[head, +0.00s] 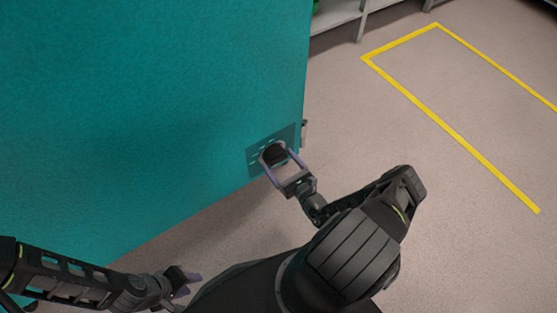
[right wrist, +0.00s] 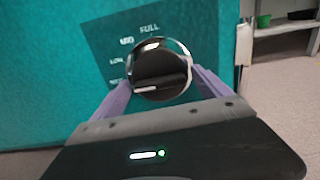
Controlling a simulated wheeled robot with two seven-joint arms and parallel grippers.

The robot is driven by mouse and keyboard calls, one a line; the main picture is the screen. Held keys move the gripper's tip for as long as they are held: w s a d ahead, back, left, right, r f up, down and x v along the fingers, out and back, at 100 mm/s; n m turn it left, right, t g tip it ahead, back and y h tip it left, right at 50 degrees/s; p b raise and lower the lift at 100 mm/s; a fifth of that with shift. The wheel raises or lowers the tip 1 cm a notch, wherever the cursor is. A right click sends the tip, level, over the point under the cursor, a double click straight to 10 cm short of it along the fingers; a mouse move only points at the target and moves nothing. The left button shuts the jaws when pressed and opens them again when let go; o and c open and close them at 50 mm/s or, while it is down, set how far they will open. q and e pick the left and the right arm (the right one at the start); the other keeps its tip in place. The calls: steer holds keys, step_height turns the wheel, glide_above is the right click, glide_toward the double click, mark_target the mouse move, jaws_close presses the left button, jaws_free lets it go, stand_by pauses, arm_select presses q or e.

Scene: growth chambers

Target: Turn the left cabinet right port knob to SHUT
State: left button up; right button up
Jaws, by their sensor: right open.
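The port knob (right wrist: 160,68) is a round black dial with a bright rim and a raised grip bar, on a darker teal label plate (right wrist: 100,35) of the teal cabinet (right wrist: 40,80). A white mark on the bar lies at its left end, towards the lowest, partly hidden label. LOW, MID and FULL show above it. The knob also shows in the head view (head: 274,154). My right gripper (head: 273,151) is open, with its purple fingers on either side of the knob; contact is unclear. My left gripper (head: 189,283) is low, away from the cabinet face, its opening unclear.
The cabinet's right edge is close to the knob. Grey floor (head: 440,220) with a yellow marked outline (head: 450,133) lies open to the right. A shelf (right wrist: 285,28) with a green pot (right wrist: 263,21) stands in the back.

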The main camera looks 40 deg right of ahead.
steer(key=s, duration=0.7)
steer(key=shift+p, duration=0.4)
steer(key=shift+a, duration=0.1)
